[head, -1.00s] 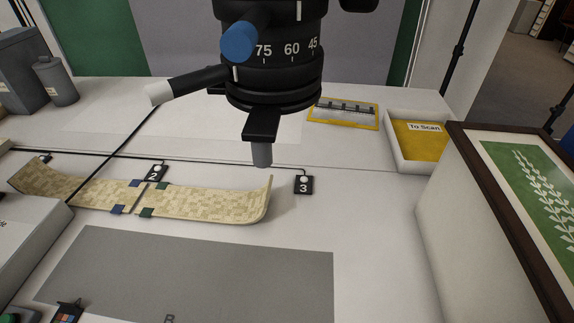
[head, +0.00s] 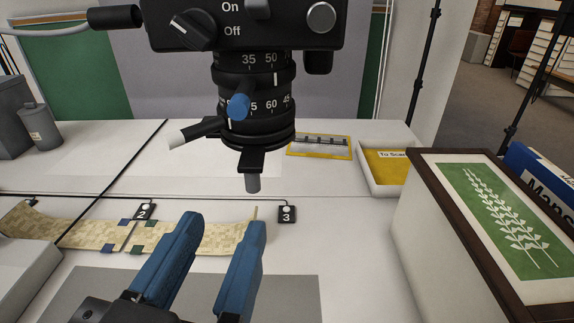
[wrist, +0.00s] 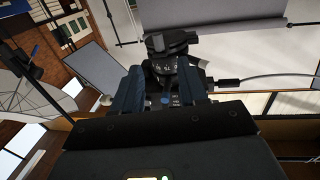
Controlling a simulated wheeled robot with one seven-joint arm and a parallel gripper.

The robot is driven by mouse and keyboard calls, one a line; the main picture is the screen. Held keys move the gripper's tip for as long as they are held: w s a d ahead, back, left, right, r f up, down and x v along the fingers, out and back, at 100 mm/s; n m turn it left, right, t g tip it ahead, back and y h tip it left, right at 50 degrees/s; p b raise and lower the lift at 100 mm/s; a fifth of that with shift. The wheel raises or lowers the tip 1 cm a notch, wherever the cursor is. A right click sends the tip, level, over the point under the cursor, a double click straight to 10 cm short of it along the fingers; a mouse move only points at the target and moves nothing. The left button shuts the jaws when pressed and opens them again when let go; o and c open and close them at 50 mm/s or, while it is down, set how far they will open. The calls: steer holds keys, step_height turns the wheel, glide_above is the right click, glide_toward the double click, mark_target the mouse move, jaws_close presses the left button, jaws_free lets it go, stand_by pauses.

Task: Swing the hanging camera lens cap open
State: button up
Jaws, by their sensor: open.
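A black camera (head: 250,25) hangs overhead, its lens (head: 255,95) pointing down at the table. A black cap (head: 258,158) sits at the lens's lower end, with a black tab and a grey peg (head: 252,183) hanging below. A blue knob (head: 238,106) and a white-tipped black lever (head: 195,132) stick out from the lens. My gripper (head: 222,222) has two blue fingers, apart and empty, below the lens in the head view and touching nothing visible. In the wrist view the camera (wrist: 172,50) is seen beyond and between my fingers (wrist: 160,85).
A patterned strip (head: 75,232) and a grey mat (head: 290,295) lie on the white table (head: 350,230). Markers 2 (head: 144,211) and 3 (head: 287,214) stand there. A "To Scan" tray (head: 365,184) and a box with a framed green leaf print (head: 490,215) are at right.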

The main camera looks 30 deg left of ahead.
mark_target(250, 178)
steer(key=p+x, duration=0.2)
steer(key=x, duration=0.5)
jaws_close()
stand_by(0.3)
